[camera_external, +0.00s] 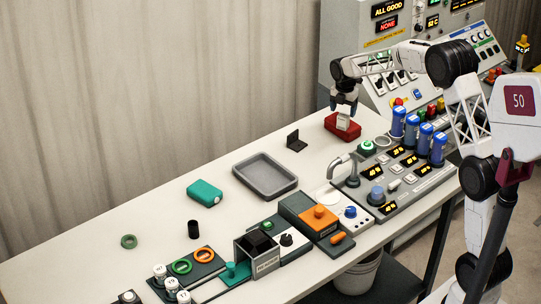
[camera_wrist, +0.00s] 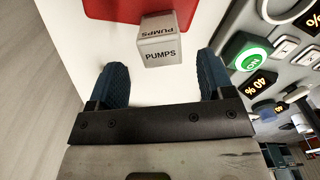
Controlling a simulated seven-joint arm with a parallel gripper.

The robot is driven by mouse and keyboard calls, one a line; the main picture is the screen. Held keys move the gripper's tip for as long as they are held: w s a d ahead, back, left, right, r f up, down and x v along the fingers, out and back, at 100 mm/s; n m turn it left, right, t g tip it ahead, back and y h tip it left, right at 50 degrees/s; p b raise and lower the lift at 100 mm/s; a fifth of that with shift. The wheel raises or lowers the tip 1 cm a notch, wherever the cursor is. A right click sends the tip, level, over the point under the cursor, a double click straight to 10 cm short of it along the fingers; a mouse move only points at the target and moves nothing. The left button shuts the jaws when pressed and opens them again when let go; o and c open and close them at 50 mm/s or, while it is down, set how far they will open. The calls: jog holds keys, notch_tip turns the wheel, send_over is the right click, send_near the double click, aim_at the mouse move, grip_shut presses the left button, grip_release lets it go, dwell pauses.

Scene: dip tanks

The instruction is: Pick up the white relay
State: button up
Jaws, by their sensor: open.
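A pale grey-white block marked PUMPS, which looks like the white relay (camera_wrist: 158,50), lies ahead of my gripper (camera_wrist: 162,62) in the wrist view. My gripper is open, with one blue fingertip to each side of the block's near end and a gap to each. In the external view the block (camera_external: 343,122) shows just below my gripper (camera_external: 345,108), in front of a red box (camera_external: 352,130). I cannot tell whether the block rests on the red box or on the table.
The red box also fills the top of the wrist view (camera_wrist: 110,8). A control panel with a green button (camera_external: 367,147) and blue cylinders stands to the right. A black bracket (camera_external: 296,141) and a grey tray (camera_external: 266,188) lie to the left.

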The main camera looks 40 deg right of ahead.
aim_at(344, 115)
jog(key=shift+d+f, duration=0.2)
jog(key=shift+f, duration=2.4)
jog(key=c, duration=1.1)
jog(key=shift+r, duration=0.2)
